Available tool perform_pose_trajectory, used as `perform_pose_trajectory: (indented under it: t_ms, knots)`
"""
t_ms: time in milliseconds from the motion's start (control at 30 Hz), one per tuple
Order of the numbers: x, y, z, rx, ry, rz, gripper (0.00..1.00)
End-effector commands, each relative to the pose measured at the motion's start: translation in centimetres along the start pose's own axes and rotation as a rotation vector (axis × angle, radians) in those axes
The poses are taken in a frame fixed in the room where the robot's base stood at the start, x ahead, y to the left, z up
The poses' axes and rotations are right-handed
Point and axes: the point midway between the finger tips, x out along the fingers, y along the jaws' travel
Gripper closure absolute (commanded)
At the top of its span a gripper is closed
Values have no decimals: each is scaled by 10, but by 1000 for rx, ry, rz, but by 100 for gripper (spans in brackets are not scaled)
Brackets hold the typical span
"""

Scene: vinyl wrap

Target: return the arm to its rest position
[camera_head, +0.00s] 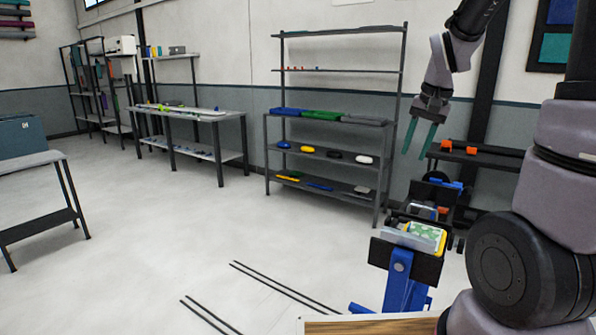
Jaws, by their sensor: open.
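My gripper (421,137) hangs from my arm in the upper right of the head view. Its two teal fingers point down and are spread apart, with nothing between them. It is above a blue stand (403,278) and apart from it. The stand bears a black holder with a green and yellow patterned item (425,233) in it. My arm is bent, and its upper links run out of the top of the picture.
A dark shelf unit (332,121) with coloured items stands against the back wall. A low black rack (480,154) with orange parts is right of my gripper. A workbench (190,114) stands at the back left, a table (30,162) at the left.

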Motion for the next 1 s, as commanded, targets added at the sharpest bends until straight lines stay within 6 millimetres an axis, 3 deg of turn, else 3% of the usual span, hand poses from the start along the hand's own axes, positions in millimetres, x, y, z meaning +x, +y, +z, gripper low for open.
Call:
perform_pose_trajectory:
  t_ms: [33,200,400,633,1000]
  knots:
    - [-23,-2,11,-14,32,-33,60]
    - [-78,-4,53,-65,119,-117,60]
    - [-123,2,103,-126,225,-190,60]
    - [-142,8,136,-166,294,-225,60]
    - [-144,9,141,-172,303,-229,60]
